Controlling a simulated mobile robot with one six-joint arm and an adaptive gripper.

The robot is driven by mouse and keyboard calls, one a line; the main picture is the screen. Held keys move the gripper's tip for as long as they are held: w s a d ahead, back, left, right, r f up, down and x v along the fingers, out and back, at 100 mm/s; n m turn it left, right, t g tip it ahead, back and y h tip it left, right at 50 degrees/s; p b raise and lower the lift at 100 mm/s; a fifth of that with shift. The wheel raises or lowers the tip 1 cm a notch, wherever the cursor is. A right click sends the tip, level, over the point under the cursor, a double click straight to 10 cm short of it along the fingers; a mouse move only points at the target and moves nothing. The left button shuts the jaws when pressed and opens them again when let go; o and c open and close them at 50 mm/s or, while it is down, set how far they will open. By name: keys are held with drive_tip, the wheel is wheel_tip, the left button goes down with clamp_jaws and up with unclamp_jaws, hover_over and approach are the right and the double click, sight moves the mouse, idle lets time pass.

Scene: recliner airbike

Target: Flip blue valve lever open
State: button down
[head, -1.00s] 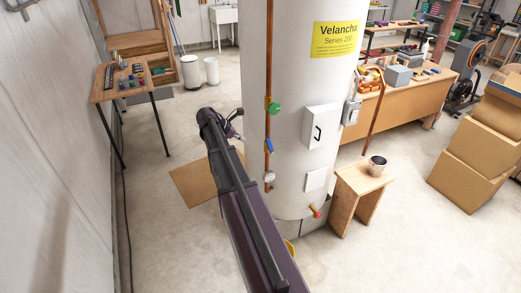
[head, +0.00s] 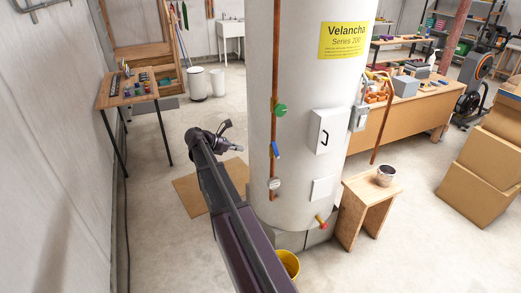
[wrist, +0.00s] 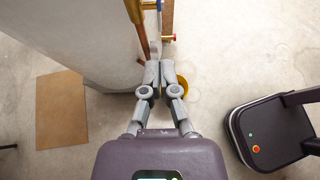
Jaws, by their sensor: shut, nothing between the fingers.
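The blue valve lever (head: 275,150) sits on a vertical copper pipe on the front of the white tank. It hangs down along the pipe, slightly tilted. A bit of blue (wrist: 158,4), likely the lever, shows at the top edge of the wrist view. My gripper (head: 240,148) is left of the lever at about its height in the head view, apart from it. In the wrist view my gripper (wrist: 160,66) has its fingers together with nothing held between them.
The copper pipe (head: 275,100) also bears a green round handle (head: 281,110) above and a gauge (head: 274,184) below. A yellow bucket (head: 288,263) stands at the tank's (head: 300,60) foot. A wooden stool (head: 366,205) is to the right. Flat cardboard (head: 190,195) lies on the floor.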

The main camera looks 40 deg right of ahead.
drive_tip(key=d, duration=0.1)
drive_tip(key=b, duration=0.4)
approach(276, 150)
wheel_tip(276, 150, down, 3)
drive_tip(key=d, duration=0.3)
drive_tip(key=shift+s+d, duration=0.55)
drive_tip(key=shift+d, duration=0.2)
drive_tip(key=shift+r+p, duration=0.1)
drive_tip(key=shift+p, duration=0.35)
drive_tip(key=shift+d+r+y+p, duration=0.15)
drive_tip(key=shift+r+y+p, duration=0.2)
drive_tip(key=shift+p, duration=0.35)
drive_tip(key=shift+t+y, duration=0.25)
drive_tip(key=shift+t, duration=0.05)
